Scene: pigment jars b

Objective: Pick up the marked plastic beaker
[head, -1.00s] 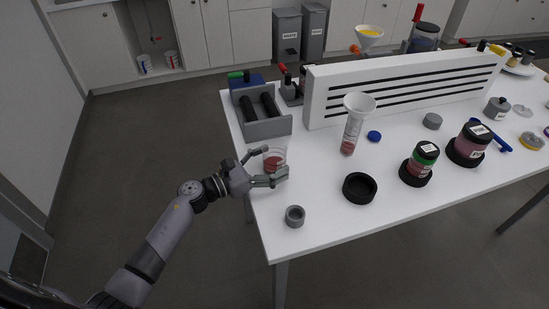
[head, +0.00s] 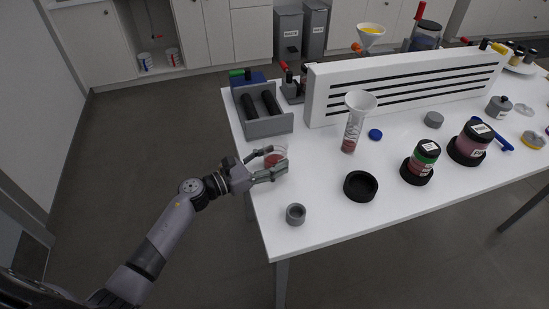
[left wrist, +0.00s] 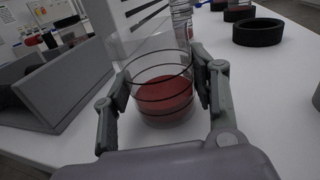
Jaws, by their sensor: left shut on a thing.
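The marked plastic beaker (left wrist: 160,90) is clear, with dark rings around it and red pigment in its lower part. It stands between the two fingers of my left gripper (left wrist: 165,92) in the left wrist view, and the fingers press on its sides. In the head view the beaker (head: 273,161) is near the left edge of the white table (head: 310,225), partly hidden by the fingers of my left gripper (head: 273,165). It looks upright; whether it is clear of the table I cannot tell. My right gripper is not in view.
A grey roller stand (head: 268,127) is behind the beaker. A tube with a funnel (head: 354,130) stands to its right. A grey ring (head: 295,214) and a black ring (head: 360,187) lie in front. The white slotted rack (head: 400,90) spans the back.

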